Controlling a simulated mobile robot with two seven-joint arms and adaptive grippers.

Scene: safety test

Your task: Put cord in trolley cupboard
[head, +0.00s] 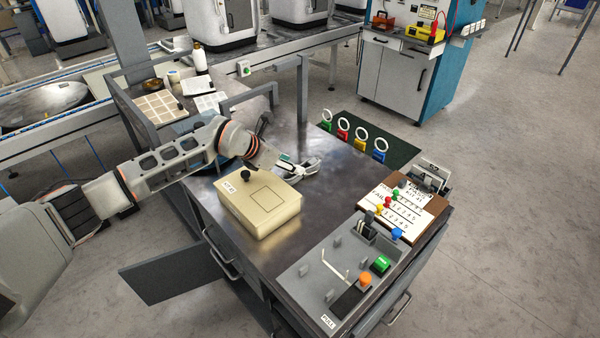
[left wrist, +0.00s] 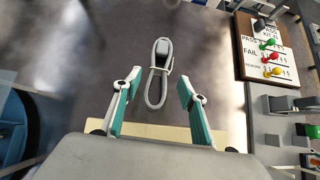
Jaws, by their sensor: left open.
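The cord (left wrist: 151,88) is a light grey coiled cable with a dark block at one end. It lies on the trolley's dark metal top, ahead of my left gripper's fingers in the left wrist view. My left gripper (head: 304,168) is open above the trolley top (head: 338,180); its teal-padded fingers (left wrist: 157,108) stand apart on either side of the cord's near end, with no grip on it visible. The trolley's cupboard door (head: 165,268) stands open at the left; the cupboard's inside is hidden. My right gripper is out of view.
A beige box (head: 258,206) with a black knob sits just in front of my left gripper. A grey fixture panel (head: 315,275) and a pass/fail board (head: 412,212) occupy the trolley's right side. A raised frame (head: 290,62) stands at the back. Some bare top lies right of the gripper.

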